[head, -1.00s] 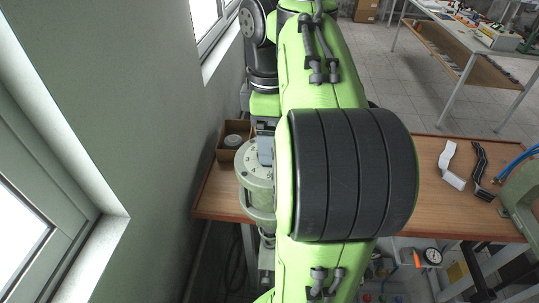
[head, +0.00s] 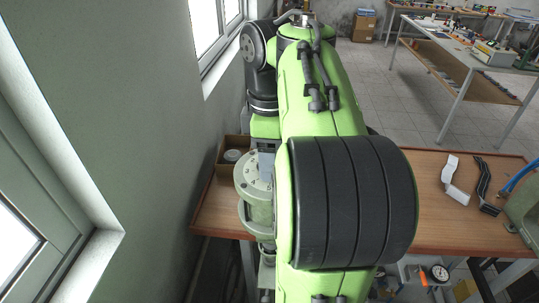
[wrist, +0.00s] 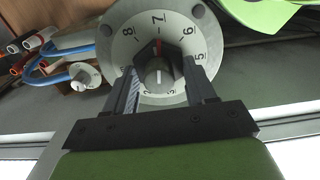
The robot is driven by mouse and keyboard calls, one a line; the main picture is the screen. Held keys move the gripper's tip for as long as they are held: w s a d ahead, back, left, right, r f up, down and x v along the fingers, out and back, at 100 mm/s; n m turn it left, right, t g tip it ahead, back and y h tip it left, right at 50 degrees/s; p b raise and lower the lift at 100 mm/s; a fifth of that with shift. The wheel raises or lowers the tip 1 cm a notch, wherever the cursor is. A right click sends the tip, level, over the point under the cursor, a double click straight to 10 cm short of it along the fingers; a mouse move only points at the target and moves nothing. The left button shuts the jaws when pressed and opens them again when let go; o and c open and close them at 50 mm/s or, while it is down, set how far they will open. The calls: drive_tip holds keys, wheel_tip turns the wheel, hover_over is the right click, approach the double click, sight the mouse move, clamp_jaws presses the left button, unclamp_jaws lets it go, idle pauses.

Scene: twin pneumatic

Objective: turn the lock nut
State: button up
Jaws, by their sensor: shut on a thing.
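The lock nut (wrist: 147,57) is a dark nut at the middle of a round white dial (wrist: 120,48) in the wrist view. The dial has black numbers, 5 to 8 at the top and sides, and a thin red pointer. A grey slotted end shows at the nut's centre. My gripper (wrist: 160,68) has one finger on each side of the nut and is shut on it. In the head view the dial tops a pale green round housing (head: 249,186), left of my arm. My arm hides the nut and most of the gripper there.
A brown box (head: 226,168) with a round part stands behind the dial near the wall. A light bracket (head: 455,183) and a dark bracket (head: 483,190) lie right on the wooden bench (head: 437,225). Blue tubes (wrist: 62,50) run left in the wrist view. A window wall is close on the left.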

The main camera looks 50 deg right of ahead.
drive_tip(key=n, duration=0.5)
drive_tip(key=shift+n, duration=0.3)
drive_tip(key=n, duration=0.6)
drive_tip(key=shift+s+p, duration=0.2)
drive_tip(key=shift+p, duration=0.1)
drive_tip(key=shift+a+n, duration=0.1)
drive_tip(key=shift+n, duration=0.2)
drive_tip(key=o, duration=1)
drive_tip(key=shift+o, duration=0.2)
